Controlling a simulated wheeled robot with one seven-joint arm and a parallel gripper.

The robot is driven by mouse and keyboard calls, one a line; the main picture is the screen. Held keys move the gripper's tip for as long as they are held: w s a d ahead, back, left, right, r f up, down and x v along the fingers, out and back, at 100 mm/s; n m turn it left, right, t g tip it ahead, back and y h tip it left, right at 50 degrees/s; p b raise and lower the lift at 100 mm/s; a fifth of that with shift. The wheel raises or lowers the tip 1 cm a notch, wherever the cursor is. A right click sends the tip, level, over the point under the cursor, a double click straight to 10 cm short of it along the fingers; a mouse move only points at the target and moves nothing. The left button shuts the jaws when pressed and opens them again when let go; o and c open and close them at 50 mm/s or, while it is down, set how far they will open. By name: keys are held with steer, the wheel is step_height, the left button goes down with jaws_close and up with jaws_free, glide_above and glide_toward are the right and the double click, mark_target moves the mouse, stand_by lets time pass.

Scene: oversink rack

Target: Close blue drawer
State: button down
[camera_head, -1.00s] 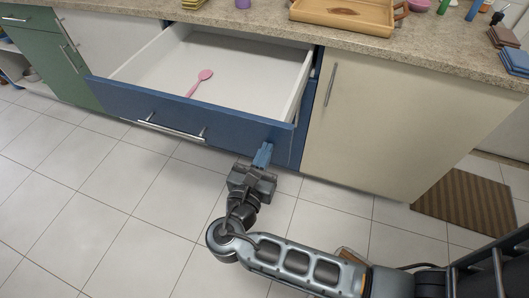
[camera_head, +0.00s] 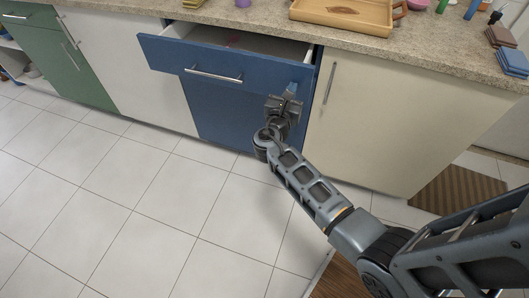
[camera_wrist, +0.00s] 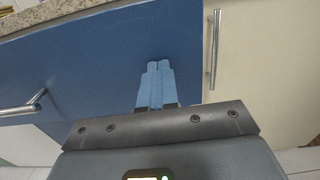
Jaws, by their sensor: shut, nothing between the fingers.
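The blue drawer (camera_head: 230,68) stands partly open under the counter, with a narrow strip of its white inside showing. Its metal bar handle (camera_head: 213,75) is on the front; the handle also shows at the left of the wrist view (camera_wrist: 22,108). My gripper (camera_head: 291,88) is at the right end of the drawer front. In the wrist view my gripper's blue fingers (camera_wrist: 154,82) are shut together with nothing between them, pointing at the blue front. They look close to or touching it; exact contact cannot be told.
A cream cabinet door (camera_head: 400,115) with a vertical handle (camera_head: 329,84) is right of the drawer. White and green fronts (camera_head: 60,60) are to the left. The counter above holds a wooden tray (camera_head: 345,12). The tiled floor in front is clear.

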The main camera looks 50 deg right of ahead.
steer(key=b+x, duration=0.3)
steer(key=x, duration=0.9)
steer(key=shift+w+d+f+b, duration=0.1)
steer(key=shift+d+f+b, duration=0.1)
steer(key=shift+d+b, duration=0.2)
steer(key=shift+w+d, duration=0.2)
steer(key=shift+d, duration=0.35)
steer(key=shift+d+r, duration=0.1)
steer(key=shift+r, duration=0.1)
steer(key=shift+d+r, duration=0.1)
